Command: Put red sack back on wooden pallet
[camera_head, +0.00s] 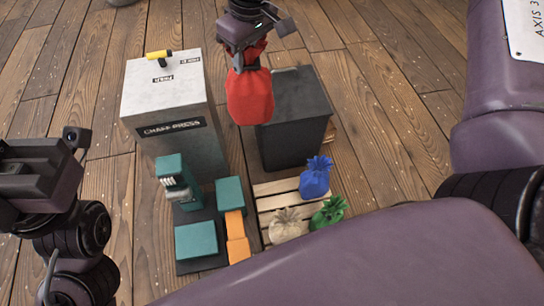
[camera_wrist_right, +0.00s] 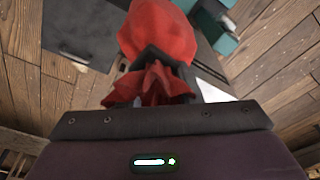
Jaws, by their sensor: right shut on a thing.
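The red sack (camera_head: 250,97) hangs from my right gripper (camera_head: 250,48), which is shut on its gathered neck. In the head view it hangs in front of the dark grey box's upper left side, with the chaff press to its left. In the right wrist view the red sack (camera_wrist_right: 158,32) hangs below the jaws (camera_wrist_right: 160,75). The wooden pallet (camera_head: 268,204) is on the floor, lower in the head view. It bears a blue sack (camera_head: 316,180), a green sack (camera_head: 328,213) and a beige sack (camera_head: 287,226). My left gripper (camera_head: 65,150) is at the left edge; its jaws are unclear.
The chaff press (camera_head: 165,90) is a grey block with a yellow-black handle (camera_head: 159,55) on top. The dark box (camera_head: 295,105) stands behind the pallet. A teal machine (camera_head: 196,240) with an orange strip (camera_head: 237,238) stands left of the pallet.

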